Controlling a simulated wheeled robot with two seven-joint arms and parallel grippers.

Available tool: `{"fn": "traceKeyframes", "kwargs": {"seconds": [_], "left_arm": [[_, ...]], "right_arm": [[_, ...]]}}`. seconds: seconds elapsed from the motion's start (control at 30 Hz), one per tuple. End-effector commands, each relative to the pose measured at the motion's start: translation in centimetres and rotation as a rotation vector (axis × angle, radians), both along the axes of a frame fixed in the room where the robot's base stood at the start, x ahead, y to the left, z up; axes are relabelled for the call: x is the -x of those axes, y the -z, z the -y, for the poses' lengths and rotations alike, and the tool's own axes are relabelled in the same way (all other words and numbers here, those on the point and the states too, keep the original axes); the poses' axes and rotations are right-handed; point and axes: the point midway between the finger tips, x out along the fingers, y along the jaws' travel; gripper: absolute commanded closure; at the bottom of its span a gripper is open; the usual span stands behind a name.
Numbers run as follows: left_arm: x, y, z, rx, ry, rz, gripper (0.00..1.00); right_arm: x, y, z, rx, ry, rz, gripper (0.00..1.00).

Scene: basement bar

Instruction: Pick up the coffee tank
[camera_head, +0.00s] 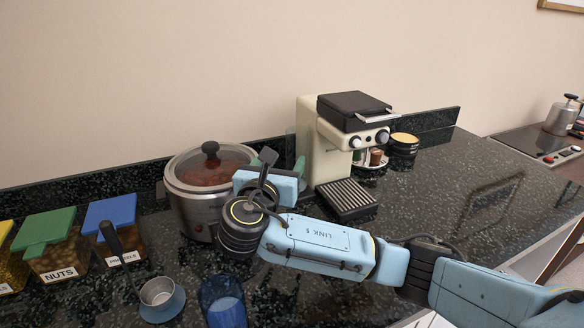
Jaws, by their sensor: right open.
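A cream coffee machine (311,160) with a black top (352,105) and a ribbed drip tray (347,198) stands upright on the dark counter. I cannot clearly pick out a separate coffee tank on it. My right gripper (272,168) is left of the machine, in front of the steel cooker, and points towards the wall. It is open and appears empty; its fingertips are partly hidden by its own body. A greenish see-through part (299,165) shows between gripper and machine, and I cannot tell what it belongs to. My left gripper is out of view.
A lidded steel cooker (190,205) stands behind my right wrist. Bins with green (47,228) and blue (108,212) lids, a small cup (158,293) and a blue glass (222,302) are at left. Counter (450,185) at right is clear.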

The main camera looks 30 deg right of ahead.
Motion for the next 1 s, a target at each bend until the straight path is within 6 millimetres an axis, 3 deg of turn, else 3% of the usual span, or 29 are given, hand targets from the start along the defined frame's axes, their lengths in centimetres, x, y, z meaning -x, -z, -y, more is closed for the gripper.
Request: {"fn": "traceKeyframes", "kwargs": {"seconds": [0.4,0.63,1.0], "left_arm": [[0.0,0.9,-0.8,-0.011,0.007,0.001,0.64],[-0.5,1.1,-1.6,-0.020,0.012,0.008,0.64],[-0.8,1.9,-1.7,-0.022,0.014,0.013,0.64]], "right_arm": [[-5.2,0.1,4.5,0.001,0.003,0.002,0.35],[-6.5,0.2,5.6,-0.002,0.002,0.001,0.35],[-10.1,0.7,8.3,-0.002,0.001,0.001,0.35]]}}
